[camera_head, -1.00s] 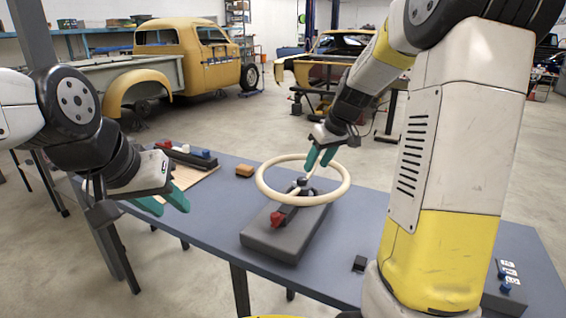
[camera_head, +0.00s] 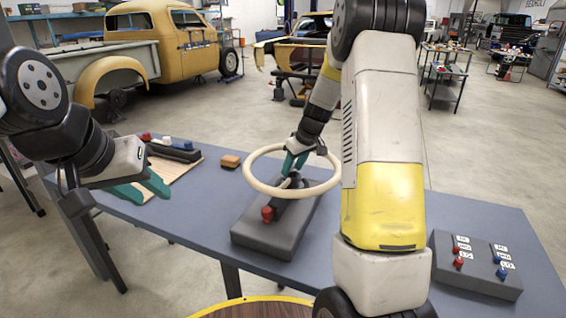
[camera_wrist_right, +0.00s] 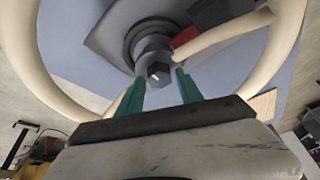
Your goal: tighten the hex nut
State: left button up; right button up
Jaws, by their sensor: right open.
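The hex nut (camera_wrist_right: 158,72) is dark and sits at the hub of the cream steering wheel (camera_head: 250,182). The wheel stands tilted on a dark grey base block (camera_head: 265,240) on the table. My right gripper (camera_wrist_right: 160,80) has its green fingers apart, with the nut just beyond and between their tips in the right wrist view. I cannot tell whether they touch it. In the head view the right gripper (camera_head: 290,165) reaches down inside the wheel ring. The nut is hidden there. My left gripper (camera_head: 150,190) is apart from the wheel at the table's left, fingers spread and empty.
A wooden board (camera_head: 178,180) with a dark tool strip is at left. A switch box (camera_head: 478,262) with red and blue knobs is at right.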

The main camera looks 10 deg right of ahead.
grip_shut()
